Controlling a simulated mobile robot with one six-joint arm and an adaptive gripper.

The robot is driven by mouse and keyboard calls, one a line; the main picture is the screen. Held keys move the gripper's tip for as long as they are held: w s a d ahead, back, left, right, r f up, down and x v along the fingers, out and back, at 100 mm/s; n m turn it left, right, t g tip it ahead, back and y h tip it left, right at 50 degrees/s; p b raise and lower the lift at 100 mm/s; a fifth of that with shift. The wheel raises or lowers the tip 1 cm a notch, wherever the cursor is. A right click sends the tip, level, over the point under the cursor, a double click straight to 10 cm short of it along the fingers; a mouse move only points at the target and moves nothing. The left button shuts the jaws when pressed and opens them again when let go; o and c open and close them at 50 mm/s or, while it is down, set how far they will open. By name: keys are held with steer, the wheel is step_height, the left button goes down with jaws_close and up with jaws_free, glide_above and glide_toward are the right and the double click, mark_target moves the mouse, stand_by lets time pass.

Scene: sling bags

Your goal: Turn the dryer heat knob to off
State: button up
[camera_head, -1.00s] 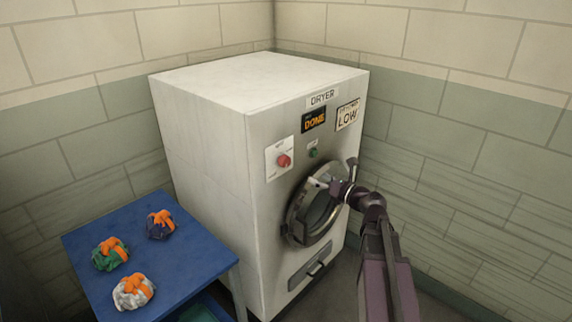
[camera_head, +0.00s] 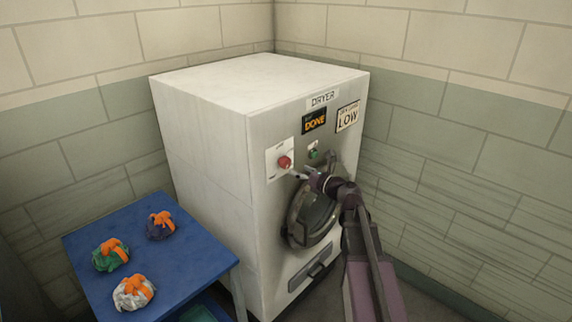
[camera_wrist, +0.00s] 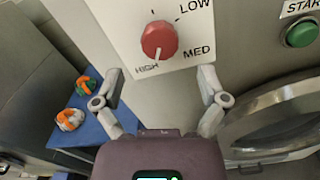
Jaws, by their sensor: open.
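The red heat knob (camera_head: 284,162) sits on a white plate (camera_head: 272,174) on the dryer's (camera_head: 262,130) front. In the wrist view the knob (camera_wrist: 159,40) is centred near the top, and its pale pointer line points down toward HIGH. LOW and MED are printed to its right; the top of the plate is cut off. My gripper (camera_wrist: 162,78) is open, its two fingers apart below the knob and not touching it. In the head view my gripper (camera_head: 298,175) is just right of and below the knob.
A green START button (camera_wrist: 301,33) is right of the knob. The round dryer door (camera_head: 312,215) is below, partly behind my arm. A DONE display (camera_head: 313,121) and a LOW sign (camera_head: 347,117) are above. A blue table (camera_head: 190,260) with several orange-tied bundles stands left.

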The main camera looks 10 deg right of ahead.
mark_target(288, 164)
steer(key=shift+x, duration=3.05)
steer(key=c, duration=1.1)
